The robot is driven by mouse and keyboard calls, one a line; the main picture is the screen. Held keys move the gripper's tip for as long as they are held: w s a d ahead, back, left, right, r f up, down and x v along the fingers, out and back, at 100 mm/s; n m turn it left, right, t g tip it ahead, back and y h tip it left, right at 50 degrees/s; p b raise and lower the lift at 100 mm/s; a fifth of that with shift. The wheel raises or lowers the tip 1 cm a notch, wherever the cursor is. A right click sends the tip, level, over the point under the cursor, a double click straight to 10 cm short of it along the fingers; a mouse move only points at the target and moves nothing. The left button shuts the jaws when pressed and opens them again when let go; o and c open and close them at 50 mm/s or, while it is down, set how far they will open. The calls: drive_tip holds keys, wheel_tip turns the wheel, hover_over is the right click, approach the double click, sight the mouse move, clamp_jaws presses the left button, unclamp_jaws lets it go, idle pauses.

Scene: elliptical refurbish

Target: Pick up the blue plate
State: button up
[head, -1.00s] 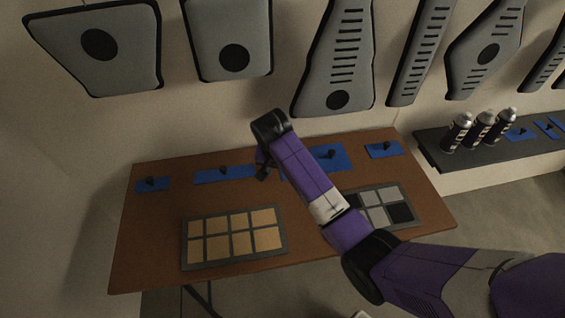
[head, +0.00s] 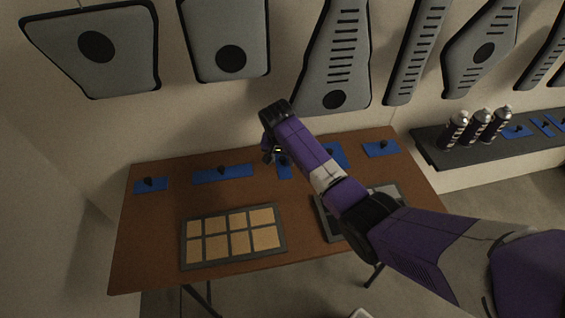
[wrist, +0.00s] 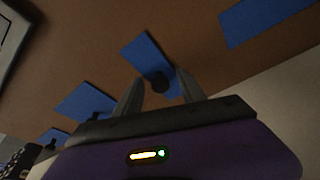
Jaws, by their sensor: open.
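Several flat blue plates with black knobs lie in a row along the back of the brown table. In the head view they are the far-left plate (head: 150,186), a long plate (head: 210,176), a small plate (head: 285,172) beside my gripper, a plate partly behind my arm (head: 338,158), and the right plate (head: 384,150). My gripper (head: 271,155) is above the back of the table, open and empty. In the wrist view a blue plate (wrist: 142,48) lies ahead of my gripper (wrist: 160,88), its black knob appearing between the open fingers. Whether the fingers reach the knob's height is unclear.
A tray of tan squares (head: 184,250) lies at the table's front left. A tray of grey squares (head: 325,225) is partly hidden by my arm. Spray cans (head: 478,124) stand on a dark shelf (head: 440,160) at right. Large grey panels (head: 230,40) hang on the wall behind.

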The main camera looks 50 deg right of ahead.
clamp_jaws()
